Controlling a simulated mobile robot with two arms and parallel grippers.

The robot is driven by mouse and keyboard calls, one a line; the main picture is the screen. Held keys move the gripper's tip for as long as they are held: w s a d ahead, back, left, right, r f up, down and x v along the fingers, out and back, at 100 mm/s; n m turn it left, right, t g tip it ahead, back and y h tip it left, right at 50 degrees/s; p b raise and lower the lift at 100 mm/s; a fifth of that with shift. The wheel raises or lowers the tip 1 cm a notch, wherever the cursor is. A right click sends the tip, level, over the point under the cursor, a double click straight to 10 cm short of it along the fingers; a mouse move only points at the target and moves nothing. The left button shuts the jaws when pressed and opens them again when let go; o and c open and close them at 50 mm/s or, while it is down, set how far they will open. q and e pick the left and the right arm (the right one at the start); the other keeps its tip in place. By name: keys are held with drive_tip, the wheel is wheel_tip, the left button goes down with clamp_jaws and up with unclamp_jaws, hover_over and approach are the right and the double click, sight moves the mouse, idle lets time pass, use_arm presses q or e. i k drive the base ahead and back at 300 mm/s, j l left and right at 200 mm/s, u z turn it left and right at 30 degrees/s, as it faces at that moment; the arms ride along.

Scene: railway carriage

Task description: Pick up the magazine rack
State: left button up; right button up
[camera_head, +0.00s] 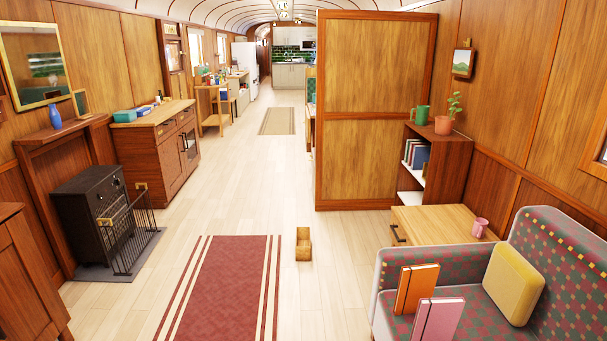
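A small open wooden box, which looks like the magazine rack (303,251), stands on the pale plank floor near the middle of the view. It is just right of the far end of the red rug and left of the low wooden table. It is upright and looks empty, though it is too small to tell for sure. Neither of my grippers is in view.
A red striped rug (222,290) lies in front. A patterned sofa (450,265) and low table (430,222) stand at right, a black stove (90,200) with fireguard at left. A wooden partition (373,165) stands beyond the rack.

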sight(303, 244)
drive_tip(key=i, duration=2.15)
